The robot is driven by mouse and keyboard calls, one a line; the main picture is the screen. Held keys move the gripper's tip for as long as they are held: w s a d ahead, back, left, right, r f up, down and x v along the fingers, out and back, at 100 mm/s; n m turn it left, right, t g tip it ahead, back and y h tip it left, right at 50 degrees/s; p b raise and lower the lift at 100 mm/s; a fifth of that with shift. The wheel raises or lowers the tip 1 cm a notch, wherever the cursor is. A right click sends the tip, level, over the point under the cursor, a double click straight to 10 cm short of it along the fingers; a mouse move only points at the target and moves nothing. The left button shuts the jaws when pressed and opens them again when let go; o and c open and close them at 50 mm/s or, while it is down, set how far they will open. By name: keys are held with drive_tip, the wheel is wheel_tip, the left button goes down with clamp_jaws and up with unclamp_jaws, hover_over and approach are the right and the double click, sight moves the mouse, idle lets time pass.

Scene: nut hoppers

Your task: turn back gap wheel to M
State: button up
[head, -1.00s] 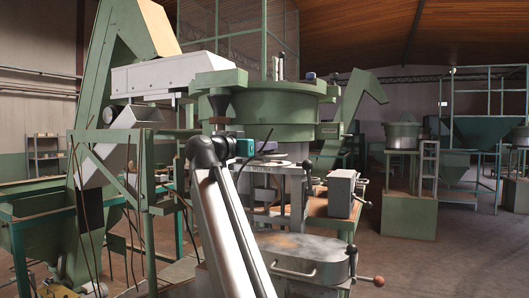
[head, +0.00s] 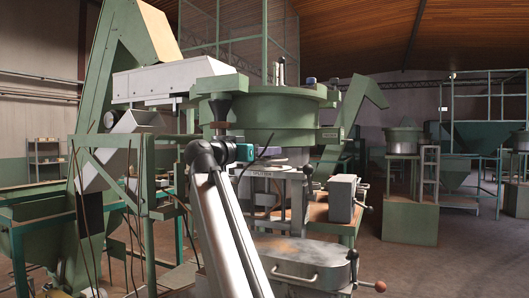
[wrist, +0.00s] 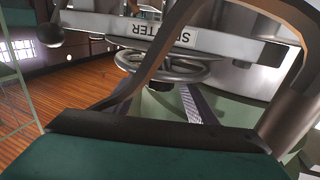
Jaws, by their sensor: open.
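The gap wheel appears to be the round grey handwheel (wrist: 172,68) in the middle of the wrist view, next to a pale bar with a partly covered SPLITTER label (wrist: 140,29). In the head view a grey disc (head: 270,160), likely the same wheel, sits above the SPLITTER label under the green bowl. My gripper (head: 262,148) is beside it, its fingers partly hidden. In the wrist view my brown curved fingers are spread open, one passing in front of the wheel. I cannot tell whether they touch it. No M mark is legible.
The green bowl (head: 275,105) hangs close above my gripper. A grey box with ball-ended handles (head: 343,197) stands at right, and a grey lidded housing (head: 305,258) lies below. A green frame (head: 148,175) stands left of my arm. Floor at far right is open.

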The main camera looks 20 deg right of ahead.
drive_tip(key=b+v, duration=0.2)
drive_tip(key=v, duration=1.2)
drive_tip(key=shift+d, duration=0.1)
idle(0.4)
